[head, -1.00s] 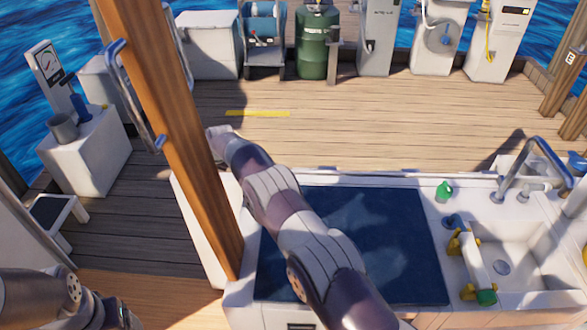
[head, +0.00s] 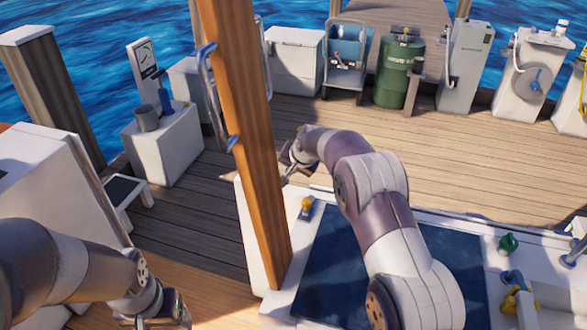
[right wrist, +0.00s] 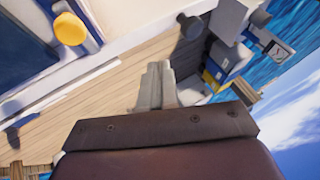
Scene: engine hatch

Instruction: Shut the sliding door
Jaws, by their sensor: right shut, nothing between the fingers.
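The sliding door (head: 243,120) is a tall orange-brown wooden panel, seen almost edge-on in the head view. A metal bar handle (head: 212,95) with blue ends is on its left face, and part of another handle shows on its right side. My right gripper (head: 288,168) is just right of the door's edge, beyond the counter; whether it touches the door cannot be told. In the right wrist view its fingers (right wrist: 158,84) are together and empty. My left gripper (head: 165,318) is at the bottom edge, partly cut off, and its fingers are unclear.
A white counter (head: 455,218) with a dark blue panel lies under my right arm. A yellow knob (head: 306,204) stands at its corner, also in the right wrist view (right wrist: 70,28). A white box (head: 165,150) stands left of the door. The wooden deck behind is mostly clear.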

